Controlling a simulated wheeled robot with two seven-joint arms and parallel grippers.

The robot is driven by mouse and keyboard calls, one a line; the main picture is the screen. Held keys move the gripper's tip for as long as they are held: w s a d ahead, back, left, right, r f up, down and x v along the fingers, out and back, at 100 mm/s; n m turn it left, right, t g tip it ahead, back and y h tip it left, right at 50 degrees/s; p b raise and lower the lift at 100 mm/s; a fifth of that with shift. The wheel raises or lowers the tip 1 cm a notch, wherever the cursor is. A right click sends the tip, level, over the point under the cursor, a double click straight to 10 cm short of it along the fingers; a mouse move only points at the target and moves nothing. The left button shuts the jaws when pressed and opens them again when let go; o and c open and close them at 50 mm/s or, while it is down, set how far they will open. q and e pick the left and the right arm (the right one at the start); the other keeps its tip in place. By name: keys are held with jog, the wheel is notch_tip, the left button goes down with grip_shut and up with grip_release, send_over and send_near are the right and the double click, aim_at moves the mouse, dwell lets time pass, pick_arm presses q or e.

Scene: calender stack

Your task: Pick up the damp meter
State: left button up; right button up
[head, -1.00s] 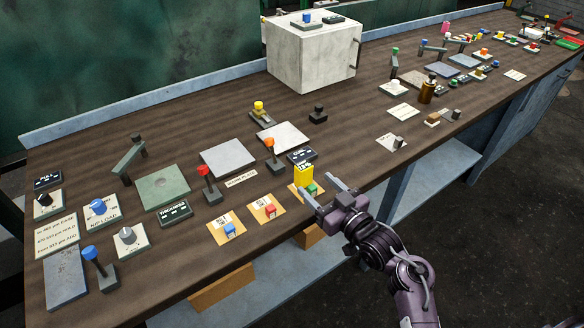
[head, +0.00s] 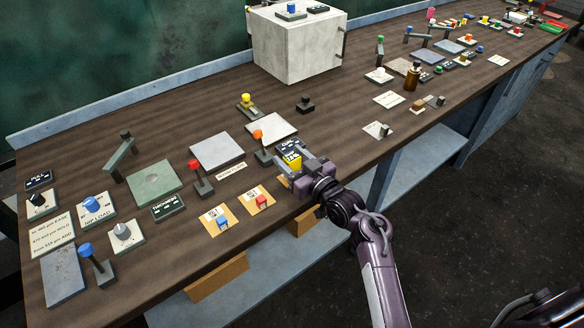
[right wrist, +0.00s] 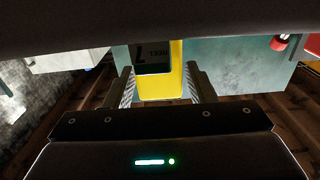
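The damp meter, which I take to be the yellow block (head: 292,161), stands near the front edge of the bench in the head view. My right gripper (head: 292,166) reaches in from the front with a finger on each side of it. In the right wrist view the yellow block (right wrist: 161,82) lies between the two fingertips (right wrist: 160,90). Narrow gaps seem to remain beside it, so the fingers look open around it; contact is hard to judge. The gripper hides the block's lower part. My left gripper is not in view.
Cards with a blue button (head: 222,222) and a red button (head: 261,201) lie left of the gripper. An orange-topped lever (head: 258,136) and a dark display (head: 287,144) stand close behind it. A big white box (head: 297,48) is at the back.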

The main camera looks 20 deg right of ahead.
jog(key=c, duration=1)
jog(key=shift+r, duration=0.1)
